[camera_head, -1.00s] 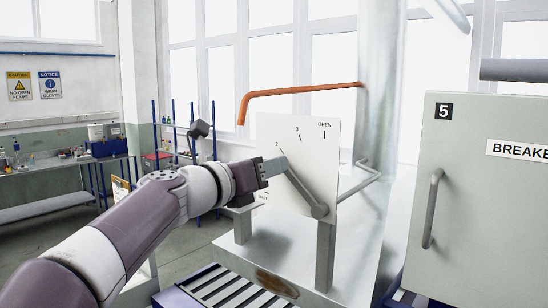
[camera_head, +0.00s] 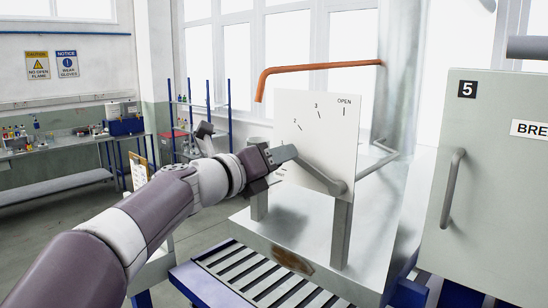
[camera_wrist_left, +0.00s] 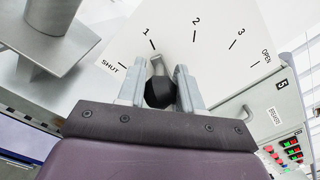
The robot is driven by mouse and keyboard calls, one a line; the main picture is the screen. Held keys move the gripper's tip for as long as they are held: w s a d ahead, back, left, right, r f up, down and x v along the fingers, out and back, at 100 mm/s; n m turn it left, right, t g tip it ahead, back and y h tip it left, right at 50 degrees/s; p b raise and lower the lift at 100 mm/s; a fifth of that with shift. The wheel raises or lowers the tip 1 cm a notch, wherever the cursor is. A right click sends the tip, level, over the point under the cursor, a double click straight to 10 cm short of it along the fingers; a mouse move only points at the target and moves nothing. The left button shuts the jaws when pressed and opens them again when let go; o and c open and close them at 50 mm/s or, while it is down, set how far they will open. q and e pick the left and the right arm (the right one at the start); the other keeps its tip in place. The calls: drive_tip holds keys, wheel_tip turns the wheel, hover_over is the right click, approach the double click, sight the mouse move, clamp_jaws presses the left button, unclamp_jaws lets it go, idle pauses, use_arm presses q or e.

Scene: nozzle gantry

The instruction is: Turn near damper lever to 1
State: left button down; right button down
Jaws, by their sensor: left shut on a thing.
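The damper lever (camera_head: 319,175) is a grey bar on a white dial plate (camera_head: 335,130) marked SHUT, 1, 2, 3 and OPEN. It runs from a pivot at the plate's lower right up and left to my left gripper (camera_head: 284,154), which is shut on its free end. In the left wrist view, the lever's grey tip (camera_wrist_left: 157,66) and a dark part sit between the fingers of the left gripper (camera_wrist_left: 160,77). The tip shows just below the 1 tick. The pivot is hidden there. My right gripper is in neither view.
An orange pipe (camera_head: 318,66) runs above the plate. A grey cabinet (camera_head: 495,205) marked 5, with a bar handle (camera_head: 452,188), stands at the right. A slatted blue-framed stand (camera_head: 270,285) is below. A workbench and shelves are farther back at left.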

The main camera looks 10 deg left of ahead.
use_arm(q)
drive_tip(key=shift+d+f, duration=0.1)
drive_tip(key=shift+f, duration=0.05)
drive_tip(key=c, duration=0.9)
unclamp_jaws()
drive_tip(key=shift+w, duration=0.1)
drive_tip(key=shift+o, duration=0.6)
drive_tip(key=shift+w+d, duration=0.15)
drive_tip(key=shift+d, duration=0.05)
drive_tip(key=shift+w+d, duration=0.25)
drive_tip(key=shift+w, duration=0.05)
drive_tip(key=b+v, duration=0.3)
drive_tip(key=v, duration=0.9)
drive_tip(key=shift+s+a+b, duration=0.2)
drive_tip(key=shift+s+b, duration=0.1)
drive_tip(key=shift+b, duration=0.05)
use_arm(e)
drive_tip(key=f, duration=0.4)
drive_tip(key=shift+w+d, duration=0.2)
use_arm(q)
drive_tip(key=shift+f, duration=0.1)
